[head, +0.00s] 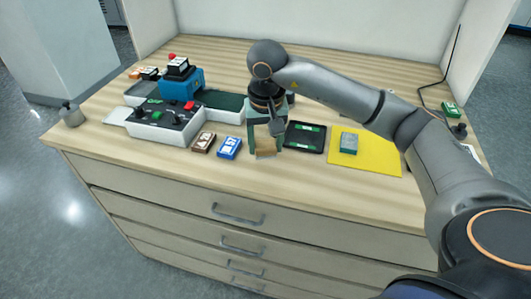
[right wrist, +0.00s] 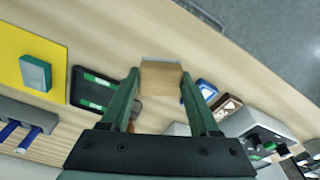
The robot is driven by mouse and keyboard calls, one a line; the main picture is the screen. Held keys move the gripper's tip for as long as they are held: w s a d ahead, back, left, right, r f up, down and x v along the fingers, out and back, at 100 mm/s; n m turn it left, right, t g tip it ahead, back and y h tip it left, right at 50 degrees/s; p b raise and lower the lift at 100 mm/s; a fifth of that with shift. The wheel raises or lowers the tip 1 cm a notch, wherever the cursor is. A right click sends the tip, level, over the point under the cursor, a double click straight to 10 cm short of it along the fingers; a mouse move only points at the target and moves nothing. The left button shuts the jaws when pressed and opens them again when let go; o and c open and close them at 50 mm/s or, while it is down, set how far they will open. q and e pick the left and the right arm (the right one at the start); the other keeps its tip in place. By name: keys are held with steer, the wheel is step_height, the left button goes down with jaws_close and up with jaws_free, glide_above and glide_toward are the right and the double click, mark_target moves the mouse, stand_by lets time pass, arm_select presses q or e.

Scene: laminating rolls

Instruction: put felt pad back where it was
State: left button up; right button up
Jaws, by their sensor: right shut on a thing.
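The felt pad appears to be the small tan block with a grey-blue edge (head: 265,154). It also shows in the right wrist view (right wrist: 160,80), between the two green fingertips. My right gripper (head: 266,142) is shut on it and points down over the front part of the wooden top. Whether the pad touches the wood or hangs just above it, I cannot tell. The fingers hide part of it in the head view. My left gripper is not in view.
A black tray (head: 319,139) lies right of the gripper, then a yellow sheet (head: 375,162) bearing a green block (head: 349,143). Blue (head: 229,148) and brown (head: 203,142) boxes lie left, near a control panel (head: 150,128) and a blue machine (head: 181,83). Bare wood runs along the front edge.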

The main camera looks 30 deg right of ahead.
mark_target(266, 165)
steer(key=shift+w+d+f, duration=0.25)
steer(key=shift+w+f, duration=0.2)
steer(key=shift+f, duration=0.15)
steer(key=shift+w+d+f+p, duration=0.15)
steer(key=shift+f, duration=0.85)
steer(key=shift+w+d+f+p, duration=0.1)
steer(key=shift+w+f+p, duration=0.05)
steer(key=shift+f, duration=0.85)
steer(key=shift+f, duration=0.1)
steer(key=o, duration=1.2)
